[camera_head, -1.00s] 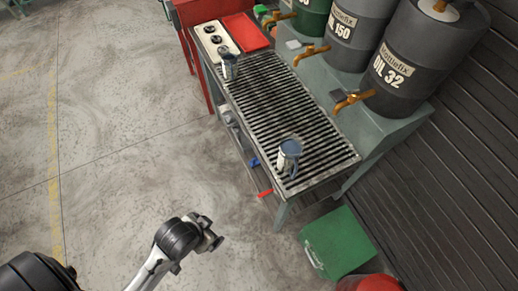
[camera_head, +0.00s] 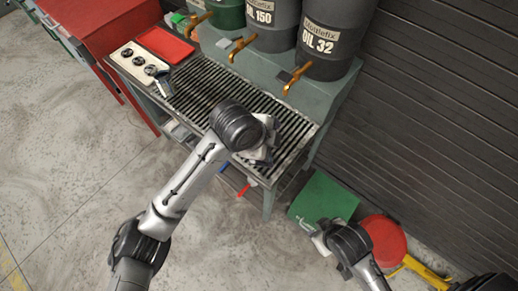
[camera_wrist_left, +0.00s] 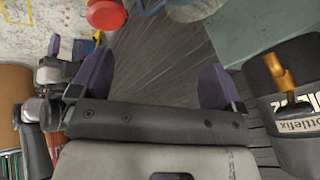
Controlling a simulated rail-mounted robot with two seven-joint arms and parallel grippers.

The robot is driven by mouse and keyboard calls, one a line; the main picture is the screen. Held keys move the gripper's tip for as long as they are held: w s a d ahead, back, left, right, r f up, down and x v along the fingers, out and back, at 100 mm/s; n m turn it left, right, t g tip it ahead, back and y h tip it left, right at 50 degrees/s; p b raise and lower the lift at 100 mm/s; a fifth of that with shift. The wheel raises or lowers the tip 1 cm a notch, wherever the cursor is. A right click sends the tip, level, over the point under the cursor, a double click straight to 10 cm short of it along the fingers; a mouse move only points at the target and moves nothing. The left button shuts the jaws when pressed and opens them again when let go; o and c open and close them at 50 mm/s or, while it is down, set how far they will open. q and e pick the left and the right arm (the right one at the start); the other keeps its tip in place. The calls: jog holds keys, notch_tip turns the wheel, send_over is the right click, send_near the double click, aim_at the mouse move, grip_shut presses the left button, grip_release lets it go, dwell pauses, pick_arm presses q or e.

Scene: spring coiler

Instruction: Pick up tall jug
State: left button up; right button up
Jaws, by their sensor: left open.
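A small jug (camera_head: 163,85) with a dark body stands at the left end of the slatted grate (camera_head: 205,82). A second jug, seen earlier near the front right end of the grate, is now hidden or mostly hidden behind my left wrist. My left gripper (camera_head: 262,150) is above that end of the grate. In the left wrist view its purple fingers (camera_wrist_left: 155,82) are wide apart, with no jug between them. My right gripper (camera_head: 325,238) is beside the green box at the lower right; its jaws are too small to read.
Oil drums (camera_head: 325,40) with orange taps (camera_head: 297,80) stand behind the grate. A red tray (camera_head: 165,45) and a white panel with dark round parts (camera_head: 137,62) are at the left. A green box (camera_head: 325,198) and a red round lid (camera_head: 384,240) are on the floor.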

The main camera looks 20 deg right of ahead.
pick_arm(q)
jog(key=w+r+m+y, duration=0.4)
jog(key=w+m+y, duration=0.15)
jog(key=m, duration=0.25)
jog(key=shift+g, duration=0.4)
jog(key=shift+a+f+b, duration=0.15)
jog(key=shift+f+b, duration=0.95)
jog(key=shift+f, duration=5.45)
jog(key=shift+c, duration=0.3)
jog(key=c, duration=1.2)
